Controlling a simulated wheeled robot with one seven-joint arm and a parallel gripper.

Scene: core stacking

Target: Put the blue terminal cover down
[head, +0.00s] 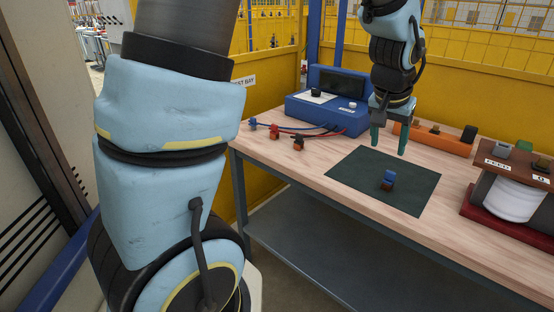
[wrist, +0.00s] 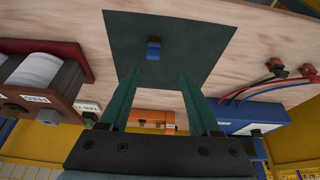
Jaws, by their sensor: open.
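The cover also shows in the wrist view (wrist: 154,44), beyond my fingertips. My gripper (head: 389,146) has two green fingers and is open and empty. In the head view it hangs above the far part of the mat, apart from the cover. In the wrist view the fingers (wrist: 159,80) are spread wide with nothing between them.
A blue test box (head: 328,112) with red and blue leads and clamps (head: 297,142) stands at the back left. An orange strip (head: 440,138) holding small pieces lies behind my gripper. A white spool on a dark red stand (head: 480,203) is at the right. The mat around the cover is clear.

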